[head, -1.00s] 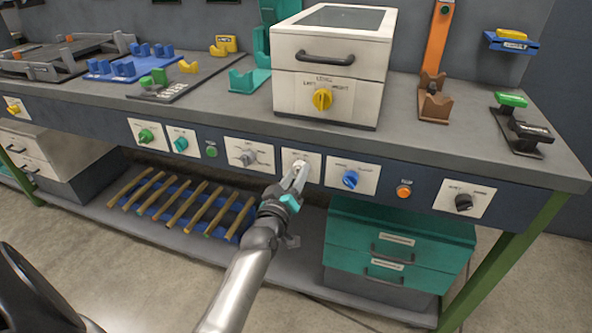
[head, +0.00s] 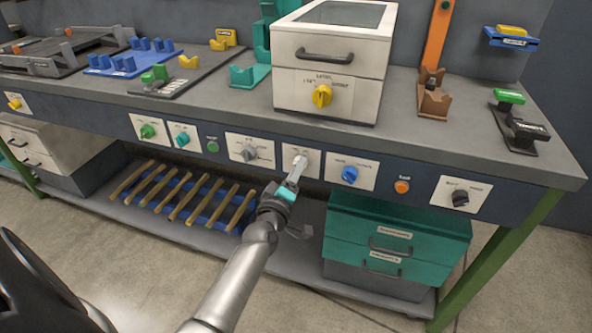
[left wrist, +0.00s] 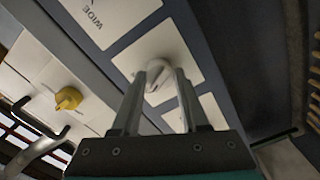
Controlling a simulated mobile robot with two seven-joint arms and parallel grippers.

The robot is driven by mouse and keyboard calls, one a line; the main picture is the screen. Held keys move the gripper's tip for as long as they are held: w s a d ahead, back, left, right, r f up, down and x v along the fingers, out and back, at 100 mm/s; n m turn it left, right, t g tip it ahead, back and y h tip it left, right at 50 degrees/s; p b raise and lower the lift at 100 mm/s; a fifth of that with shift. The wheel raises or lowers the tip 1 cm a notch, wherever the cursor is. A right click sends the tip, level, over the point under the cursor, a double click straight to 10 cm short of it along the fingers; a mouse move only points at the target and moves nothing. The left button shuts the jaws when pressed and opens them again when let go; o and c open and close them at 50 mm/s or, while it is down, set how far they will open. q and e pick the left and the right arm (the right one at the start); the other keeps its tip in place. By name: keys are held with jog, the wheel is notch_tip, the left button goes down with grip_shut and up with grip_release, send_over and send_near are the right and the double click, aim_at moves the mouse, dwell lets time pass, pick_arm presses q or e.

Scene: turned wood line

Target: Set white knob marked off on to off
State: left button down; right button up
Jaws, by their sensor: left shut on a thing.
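The white knob (left wrist: 162,66) sits on a white plate on the dark front panel of the bench. In the head view its plate (head: 291,154) is near the middle of the panel, and my fingers cover most of the knob. My left gripper (head: 297,166) reaches up to it from below and is shut on it. In the left wrist view the two fingers (left wrist: 163,82) lie on either side of the knob. The plate's lettering and the knob's pointer are too small or hidden to read.
A grey knob (head: 249,153) is left of the white knob and a blue knob (head: 349,174) is right of it. An orange button (head: 402,187) and a black knob (head: 460,198) are farther right. Teal drawers (head: 396,242) and a rack of wooden rods (head: 190,197) are below.

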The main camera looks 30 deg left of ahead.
pick_arm(q)
jog(key=shift+c, duration=2.1)
grip_release()
jog(key=p+v, duration=0.4)
jog(key=v, duration=1.1)
pick_arm(e)
jog(key=s+d+f, duration=0.4)
jog(key=s, duration=0.1)
jog(key=shift+s+d+f, duration=0.15)
jog(key=shift+s+f, duration=0.05)
jog(key=shift+f, duration=0.15)
pick_arm(q)
jog(key=shift+s+a, duration=0.1)
jog(key=shift+s, duration=0.05)
